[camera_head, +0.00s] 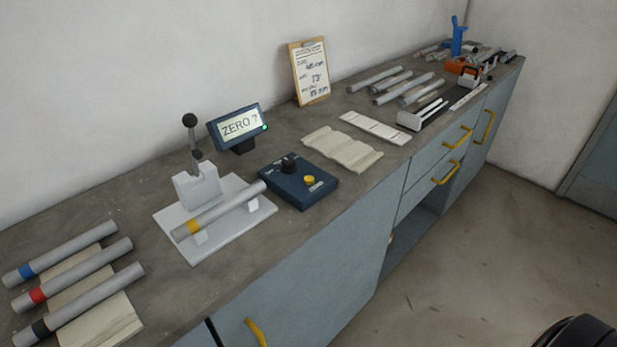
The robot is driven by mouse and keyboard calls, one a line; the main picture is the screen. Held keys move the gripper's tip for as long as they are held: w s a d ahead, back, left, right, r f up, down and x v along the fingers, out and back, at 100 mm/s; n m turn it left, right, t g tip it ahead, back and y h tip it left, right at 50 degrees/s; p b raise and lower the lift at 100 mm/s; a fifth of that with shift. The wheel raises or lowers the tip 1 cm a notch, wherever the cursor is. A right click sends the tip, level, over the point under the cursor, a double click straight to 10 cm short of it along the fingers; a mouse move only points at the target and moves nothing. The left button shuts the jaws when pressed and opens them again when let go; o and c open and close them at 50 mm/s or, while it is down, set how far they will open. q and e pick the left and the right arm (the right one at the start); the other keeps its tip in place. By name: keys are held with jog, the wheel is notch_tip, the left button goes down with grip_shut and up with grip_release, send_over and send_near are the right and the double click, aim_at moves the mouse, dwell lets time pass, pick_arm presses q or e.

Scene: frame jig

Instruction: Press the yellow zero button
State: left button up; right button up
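The yellow button (309,180) sits on top of a dark blue control box (318,193), in front of a black knob (289,163). A small display (238,127) behind the box reads "ZERO ?" and has a green light at its lower right. Left of the box, a tube with a yellow band (222,209) rests on supports on a white base plate (252,223) with an upright lever (191,137). Neither of my grippers shows in this view.
Tubes with blue, red and black bands (85,273) lie at the near left. Yellow drawer handles (446,173) project from the front.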

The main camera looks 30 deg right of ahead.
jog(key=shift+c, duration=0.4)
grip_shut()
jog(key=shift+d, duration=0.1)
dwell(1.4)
